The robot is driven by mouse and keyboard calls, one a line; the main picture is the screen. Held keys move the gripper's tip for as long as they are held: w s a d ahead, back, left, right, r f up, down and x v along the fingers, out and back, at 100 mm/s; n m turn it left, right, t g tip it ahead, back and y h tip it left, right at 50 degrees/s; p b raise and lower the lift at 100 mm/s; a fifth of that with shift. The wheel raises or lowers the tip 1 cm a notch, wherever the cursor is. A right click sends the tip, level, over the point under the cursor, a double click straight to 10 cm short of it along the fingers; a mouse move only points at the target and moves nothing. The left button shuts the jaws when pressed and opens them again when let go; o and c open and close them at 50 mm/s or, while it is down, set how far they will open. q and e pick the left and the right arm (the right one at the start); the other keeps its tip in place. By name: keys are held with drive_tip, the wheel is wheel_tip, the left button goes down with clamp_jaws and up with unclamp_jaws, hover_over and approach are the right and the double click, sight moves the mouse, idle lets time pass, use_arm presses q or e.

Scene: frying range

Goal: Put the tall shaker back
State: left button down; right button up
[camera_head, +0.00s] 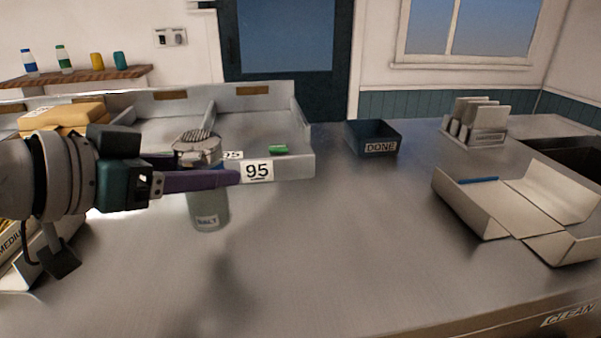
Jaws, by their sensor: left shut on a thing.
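My left gripper (230,178) comes in from the left with its purple finger across the front of the tall shaker. It is shut on the shaker (208,212), a greenish see-through body with a "SALT" label and a metal top. The shaker looks about upright, and its middle is hidden by the finger. A shadow lies on the counter below and in front, and the shaker appears held above the steel. My right gripper is not in view.
A low-walled metal station (300,166) with a "95" tag and a green piece (278,149) stands behind the shaker. A dark "DONE" bin (372,134), a card rack (474,135) and an unfolded carton (480,205) are farther right. The steel counter (330,240) is clear in front.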

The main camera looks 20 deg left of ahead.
sight(189, 200)
use_arm(q)
drive_tip(key=shift+f+b, duration=0.4)
drive_tip(key=shift+f, duration=1.55)
drive_tip(key=shift+f, duration=0.1)
drive_tip(key=shift+c, duration=0.8)
unclamp_jaws()
drive_tip(key=p+v, duration=0.2)
drive_tip(key=v, duration=1)
